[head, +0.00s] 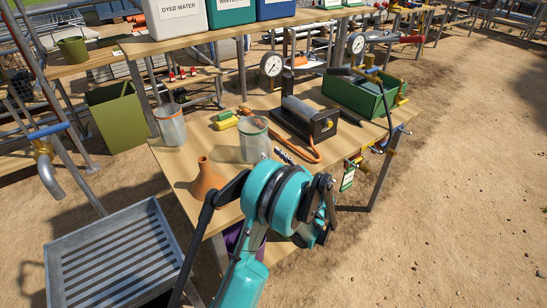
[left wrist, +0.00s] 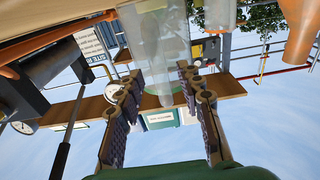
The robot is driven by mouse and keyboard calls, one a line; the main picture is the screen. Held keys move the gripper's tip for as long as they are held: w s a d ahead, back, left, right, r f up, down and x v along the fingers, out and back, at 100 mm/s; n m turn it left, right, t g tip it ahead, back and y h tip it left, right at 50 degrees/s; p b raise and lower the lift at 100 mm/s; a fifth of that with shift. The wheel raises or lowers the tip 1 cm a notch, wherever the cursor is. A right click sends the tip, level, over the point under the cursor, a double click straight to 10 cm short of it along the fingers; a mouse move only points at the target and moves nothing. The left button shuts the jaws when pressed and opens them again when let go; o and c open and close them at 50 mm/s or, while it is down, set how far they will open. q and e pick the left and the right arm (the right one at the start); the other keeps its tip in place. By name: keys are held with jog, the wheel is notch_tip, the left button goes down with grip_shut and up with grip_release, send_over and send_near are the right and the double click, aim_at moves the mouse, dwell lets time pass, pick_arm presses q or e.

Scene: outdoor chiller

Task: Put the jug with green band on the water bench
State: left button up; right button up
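The clear jug with a green band (head: 254,138) stands upright on the near wooden bench (head: 180,158), right of a terracotta cone. My left gripper (head: 322,205) is at the bench's near edge; its fingers are hard to make out behind my teal wrist. In the upside-down left wrist view, the two dark fingers (left wrist: 160,110) are spread apart. A clear jug (left wrist: 163,50) shows between and beyond them; contact cannot be told. The bench with labelled water containers (head: 150,47) is at the back. My right gripper is not in view.
A second clear jug (head: 171,125) stands at the bench's left edge, near the terracotta cone (head: 207,180). A black device (head: 305,120), an orange hose (head: 312,152) and a green box (head: 360,95) crowd the right. A slatted grey tray (head: 115,260) is lower left.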

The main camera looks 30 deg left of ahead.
pick_arm(q)
jog(key=shift+d+r, duration=0.1)
jog(key=shift+d, duration=0.05)
jog(key=r+p+v, duration=0.1)
jog(key=p+v, duration=0.2)
jog(key=v, duration=0.8)
jog(key=s+r+m+g+h, duration=0.1)
jog(key=s+r+m+h, duration=0.1)
jog(key=s+m+h, duration=0.55)
jog(key=s+d+m+t+h, duration=0.1)
jog(key=s+d+m+h, duration=0.5)
jog(key=s, duration=0.8)
jog(key=d+h, duration=0.3)
jog(key=d, duration=0.2)
jog(key=shift+s+d+r+h, duration=0.15)
jog(key=shift+s+d+h, duration=0.15)
jog(key=shift+s+h, duration=0.1)
